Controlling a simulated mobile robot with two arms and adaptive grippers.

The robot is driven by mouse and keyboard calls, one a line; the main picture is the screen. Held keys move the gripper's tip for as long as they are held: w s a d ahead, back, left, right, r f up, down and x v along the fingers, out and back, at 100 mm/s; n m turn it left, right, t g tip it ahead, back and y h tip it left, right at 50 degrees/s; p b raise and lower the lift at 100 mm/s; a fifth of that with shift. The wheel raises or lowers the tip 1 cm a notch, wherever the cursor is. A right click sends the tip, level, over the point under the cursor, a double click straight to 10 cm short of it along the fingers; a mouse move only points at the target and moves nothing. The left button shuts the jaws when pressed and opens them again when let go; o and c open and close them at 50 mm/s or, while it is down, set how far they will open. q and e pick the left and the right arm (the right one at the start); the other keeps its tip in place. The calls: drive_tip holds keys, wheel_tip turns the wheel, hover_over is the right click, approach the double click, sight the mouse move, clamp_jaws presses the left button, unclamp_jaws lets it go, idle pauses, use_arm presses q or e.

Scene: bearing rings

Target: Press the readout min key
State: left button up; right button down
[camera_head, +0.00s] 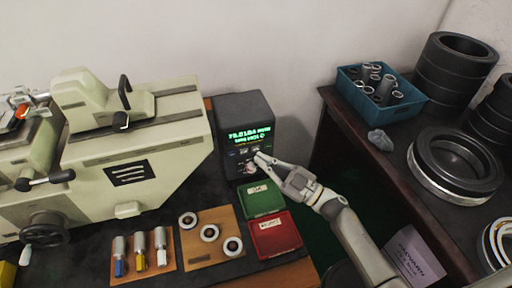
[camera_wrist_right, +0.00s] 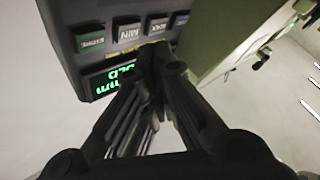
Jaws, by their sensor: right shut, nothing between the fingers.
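The readout (camera_head: 246,108) is a dark box with green glowing digits, standing beside the machine in the head view. In the right wrist view its face appears upside down. The light grey MIN key (camera_wrist_right: 128,33) sits in a row between a green key (camera_wrist_right: 90,41) and a dark grey key (camera_wrist_right: 157,25), with a blue key (camera_wrist_right: 181,19) at the end. My right gripper (camera_head: 259,157) is shut and empty, its tips at the readout's lower front. In the wrist view the tips (camera_wrist_right: 160,52) lie close to the key row, below the dark grey key. I cannot tell whether they touch.
A cream machine (camera_head: 155,160) stands left of the readout. Green (camera_head: 260,200) and red (camera_head: 274,235) trays lie below it, beside a wooden board with rings (camera_head: 208,255). A side table on the right holds a blue crate (camera_head: 350,93) and large dark rings (camera_head: 455,165).

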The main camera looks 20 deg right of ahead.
drive_tip(key=s+p, duration=0.1)
drive_tip(key=s, duration=0.3)
drive_tip(key=shift+s, duration=0.1)
drive_tip(key=shift+d, duration=0.1)
idle(0.7)
